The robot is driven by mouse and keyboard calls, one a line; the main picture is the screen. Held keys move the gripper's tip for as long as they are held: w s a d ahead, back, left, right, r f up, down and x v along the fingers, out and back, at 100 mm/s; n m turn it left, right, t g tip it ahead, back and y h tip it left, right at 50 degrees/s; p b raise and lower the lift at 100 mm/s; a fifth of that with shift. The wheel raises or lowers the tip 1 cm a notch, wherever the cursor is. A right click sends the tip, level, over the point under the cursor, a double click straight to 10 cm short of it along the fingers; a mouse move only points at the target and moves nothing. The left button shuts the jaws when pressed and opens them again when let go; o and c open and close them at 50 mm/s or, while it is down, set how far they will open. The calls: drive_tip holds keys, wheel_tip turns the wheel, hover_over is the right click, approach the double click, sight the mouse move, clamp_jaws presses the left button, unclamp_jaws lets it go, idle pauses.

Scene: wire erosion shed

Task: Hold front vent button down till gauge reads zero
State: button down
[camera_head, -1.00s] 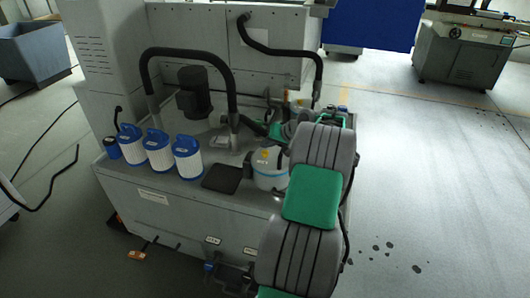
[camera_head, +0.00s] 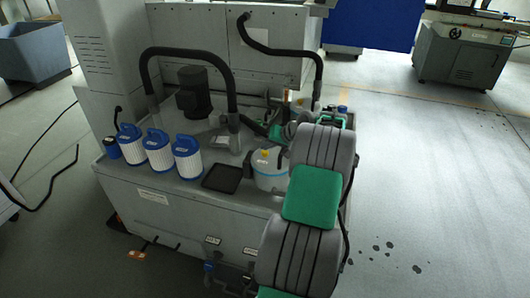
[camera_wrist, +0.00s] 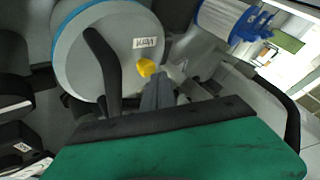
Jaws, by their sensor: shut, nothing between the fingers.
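In the wrist view a round grey lid with a blue rim (camera_wrist: 75,50) fills the upper left. It carries a dark curved bar, a small white label and a yellow button-like piece (camera_wrist: 146,67). My gripper (camera_wrist: 158,80) is shut and empty, its grey fingertips just beside and below the yellow piece in the picture. I cannot tell whether they touch it or whether it is pressed. No gauge face can be made out.
Several white filter cartridges with blue tops (camera_head: 158,150) stand at the left of the deck; one (camera_wrist: 228,20) shows in the wrist view. A black tray (camera_head: 222,178) lies beside the canister. A thick black hose (camera_head: 190,53) arches behind. Open floor (camera_head: 430,180) lies to the right.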

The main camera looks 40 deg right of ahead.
sight(267, 153)
drive_tip(key=shift+f+b, duration=0.3)
drive_tip(key=shift+f, duration=0.35)
idle(1.9)
idle(0.8)
drive_tip(key=shift+r+p, duration=0.75)
drive_tip(key=shift+r, duration=0.3)
drive_tip(key=shift+r+p, duration=1.9)
drive_tip(key=shift+r, duration=0.7)
drive_tip(key=shift+f, duration=0.1)
